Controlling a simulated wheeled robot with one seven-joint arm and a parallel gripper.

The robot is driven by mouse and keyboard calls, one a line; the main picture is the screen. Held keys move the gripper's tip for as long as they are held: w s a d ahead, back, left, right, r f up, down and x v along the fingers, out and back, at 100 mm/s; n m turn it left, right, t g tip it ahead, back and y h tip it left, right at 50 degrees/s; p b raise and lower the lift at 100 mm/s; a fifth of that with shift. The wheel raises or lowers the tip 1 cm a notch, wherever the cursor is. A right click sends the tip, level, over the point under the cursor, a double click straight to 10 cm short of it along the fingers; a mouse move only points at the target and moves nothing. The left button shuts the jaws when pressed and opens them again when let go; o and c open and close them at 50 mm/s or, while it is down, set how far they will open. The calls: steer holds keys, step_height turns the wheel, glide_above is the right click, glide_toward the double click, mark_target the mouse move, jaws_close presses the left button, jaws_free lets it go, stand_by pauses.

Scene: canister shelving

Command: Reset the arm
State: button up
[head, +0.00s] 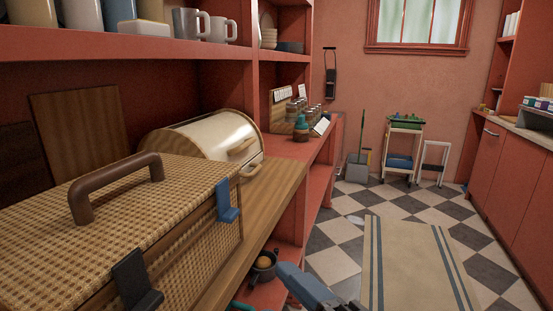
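A blue-grey pointed piece (310,290) comes in at the bottom edge, right of the shelf front. It looks like the end of my arm with my gripper, cut off by the frame. I cannot make out two separate fingertips, so whether it is open or shut is hidden. Nothing is seen held in it. It shows beside a dark pot (263,266) with a brown round thing in it, on the lower shelf. I cannot tell whether they touch.
A woven basket (130,190) with a brown handle and one blue and one black clasp fills the near left shelf. A cream bread bin (215,138) stands behind it. Mugs (190,25) stand above. Checkered floor with a striped rug (415,260) lies open at right.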

steer(key=s+d+f+m+t+h, duration=0.1)
steer(key=s+d+f+m+h, duration=0.5)
steer(key=s+d+f+m, duration=0.6)
steer(key=s+d+f+m+h, duration=0.1)
steer(key=s+d+m+h, duration=0.1)
steer(key=s, duration=0.6)
steer(key=s+d+f+m+h, duration=0.1)
steer(key=s+d+m, duration=0.4)
steer(key=s, duration=0.3)
steer(key=shift+d+f+m+g+h, duration=0.2)
steer(key=shift+d+m+g+h, duration=0.15)
steer(key=shift+d, duration=0.3)
